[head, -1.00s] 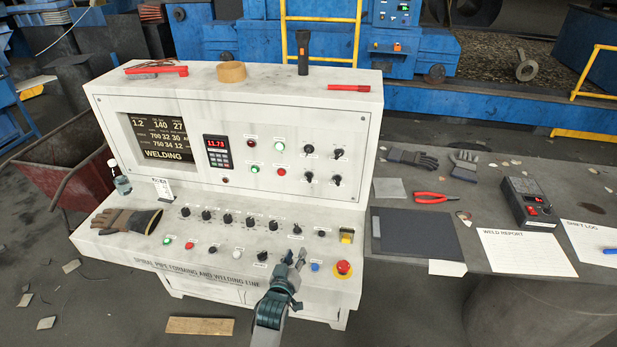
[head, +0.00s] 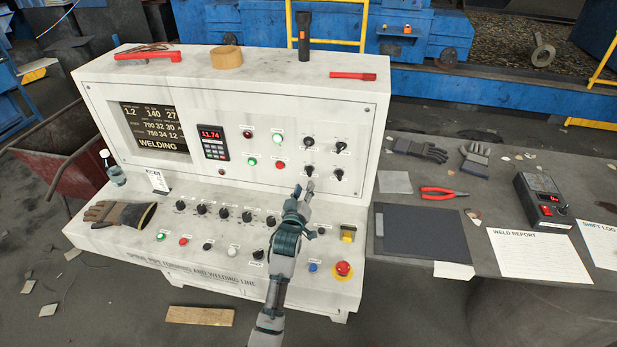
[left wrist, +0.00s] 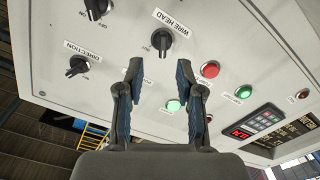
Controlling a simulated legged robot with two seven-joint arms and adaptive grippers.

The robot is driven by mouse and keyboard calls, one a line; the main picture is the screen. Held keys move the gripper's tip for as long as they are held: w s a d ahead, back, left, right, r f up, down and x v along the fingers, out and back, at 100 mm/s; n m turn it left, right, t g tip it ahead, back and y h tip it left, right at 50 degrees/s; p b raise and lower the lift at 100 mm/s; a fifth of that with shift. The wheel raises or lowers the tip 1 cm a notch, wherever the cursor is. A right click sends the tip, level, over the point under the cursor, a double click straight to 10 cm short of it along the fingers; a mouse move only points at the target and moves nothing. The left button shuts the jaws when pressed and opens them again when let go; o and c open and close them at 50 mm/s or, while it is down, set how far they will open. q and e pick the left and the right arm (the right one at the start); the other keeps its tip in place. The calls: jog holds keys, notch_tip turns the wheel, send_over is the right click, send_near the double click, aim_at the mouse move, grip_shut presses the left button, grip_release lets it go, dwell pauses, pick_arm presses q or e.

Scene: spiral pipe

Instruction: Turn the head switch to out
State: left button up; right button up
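The head switch is a black rotary knob labelled WIRE HEAD (left wrist: 162,39) on the white upright panel. In the head view it appears to be the lower-left knob (head: 308,171) of the group at the panel's right. Small position marks beside it are too small to read surely. My left gripper (head: 302,190) is just below and in front of this knob. In the left wrist view the two fingers of my left gripper (left wrist: 159,68) stand apart with nothing between the tips, and the knob lies beyond them. My right gripper is not in view.
A DIRECTION knob (left wrist: 77,66) and a red button (left wrist: 210,69) flank the switch. Below, the sloped desk carries a row of knobs (head: 224,212) and a red emergency button (head: 343,269). A work glove (head: 118,214) lies at its left. A table (head: 480,290) stands right.

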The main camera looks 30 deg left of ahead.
aim_at(307, 174)
pick_arm(q)
jog(key=x, duration=0.3)
jog(key=a+x, duration=0.1)
jog(key=x, duration=0.2)
jog(key=shift+w+b, duration=0.1)
jog(key=shift+b, duration=0.2)
jog(key=shift+w+d, duration=0.1)
jog(key=shift+w, duration=0.05)
jog(key=shift+d, duration=0.2)
jog(key=shift+c, duration=0.2)
grip_shut()
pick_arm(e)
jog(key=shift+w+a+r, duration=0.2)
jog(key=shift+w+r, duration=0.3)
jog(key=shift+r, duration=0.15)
